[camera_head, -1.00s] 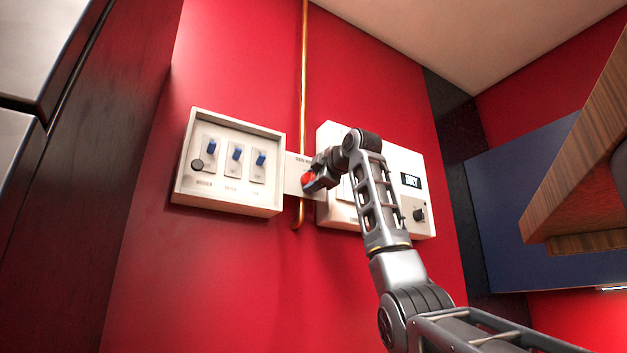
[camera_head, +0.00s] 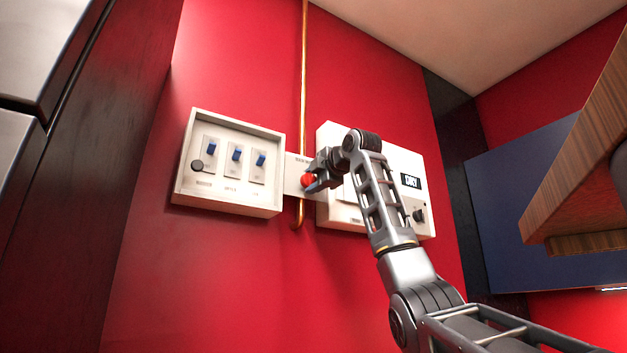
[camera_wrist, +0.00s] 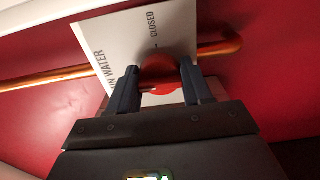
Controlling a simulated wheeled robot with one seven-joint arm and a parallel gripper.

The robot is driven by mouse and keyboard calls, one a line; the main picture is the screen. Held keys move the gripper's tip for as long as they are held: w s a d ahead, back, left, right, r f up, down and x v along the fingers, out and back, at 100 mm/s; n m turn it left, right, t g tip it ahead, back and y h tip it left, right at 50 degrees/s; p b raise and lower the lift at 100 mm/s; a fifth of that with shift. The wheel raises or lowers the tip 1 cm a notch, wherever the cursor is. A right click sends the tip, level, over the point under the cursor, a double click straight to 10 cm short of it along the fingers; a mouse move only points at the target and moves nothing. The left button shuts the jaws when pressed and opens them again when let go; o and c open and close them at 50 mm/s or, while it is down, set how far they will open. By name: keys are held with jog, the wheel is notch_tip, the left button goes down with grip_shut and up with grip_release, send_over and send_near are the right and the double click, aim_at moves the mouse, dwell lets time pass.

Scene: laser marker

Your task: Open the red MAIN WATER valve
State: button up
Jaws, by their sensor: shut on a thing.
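The red MAIN WATER valve (camera_head: 307,181) sits on a white plate (camera_head: 293,172) over a copper pipe on the red wall. In the wrist view the red valve (camera_wrist: 160,70) lies between the two dark fingers of my gripper (camera_wrist: 160,88). The gripper is shut on it. The plate (camera_wrist: 115,45) reads "CLOSED" and part of "MAIN WATER"; the rest is hidden. In the head view my gripper (camera_head: 313,183) reaches the valve from the right and covers part of it.
A switch box (camera_head: 230,165) with several blue switches is left of the valve. A white panel (camera_head: 400,160) with a "DRY" display and a dark knob is to the right, partly behind my arm. The copper pipe (camera_head: 304,80) runs up the wall. A wooden edge (camera_head: 585,170) juts in at right.

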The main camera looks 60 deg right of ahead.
jog(key=o, duration=1)
jog(key=shift+o, duration=0.2)
jog(key=shift+s, duration=0.1)
jog(key=b+v, duration=0.3)
jog(key=v, duration=0.4)
jog(key=shift+s+a, duration=0.2)
jog(key=shift+s, duration=0.1)
jog(key=shift+f, duration=0.1)
